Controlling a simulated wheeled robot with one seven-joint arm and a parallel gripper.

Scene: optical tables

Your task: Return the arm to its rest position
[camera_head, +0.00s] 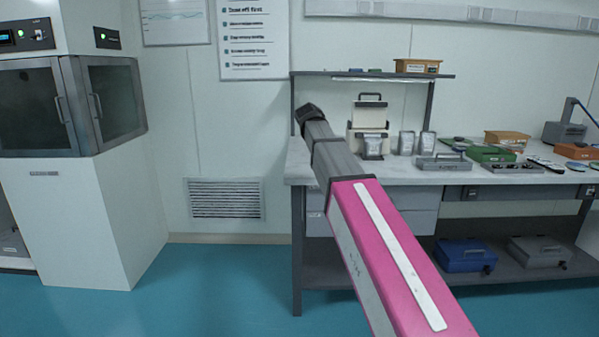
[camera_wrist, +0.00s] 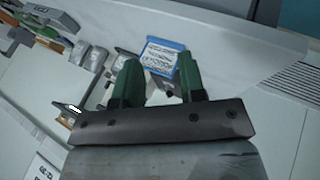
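My arm reaches from the lower right of the head view toward the bench, with a pink link and grey links ending in a dark joint. My gripper (camera_wrist: 160,72) shows in the wrist view as two green fingers standing apart, with a gap between them. A small blue and white printed card (camera_wrist: 163,58) shows beyond the gap. It looks apart from the fingers, but its distance is hard to judge. I cannot make out the gripper in the head view.
The workbench (camera_head: 300,172) carries a beige rack (camera_head: 356,116), silver pouches (camera_head: 406,143), a grey case (camera_head: 443,162) and several boxes. A shelf (camera_head: 345,74) stands above it. A cabinet (camera_head: 85,215) stands at left. The blue floor (camera_head: 215,285) between is clear.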

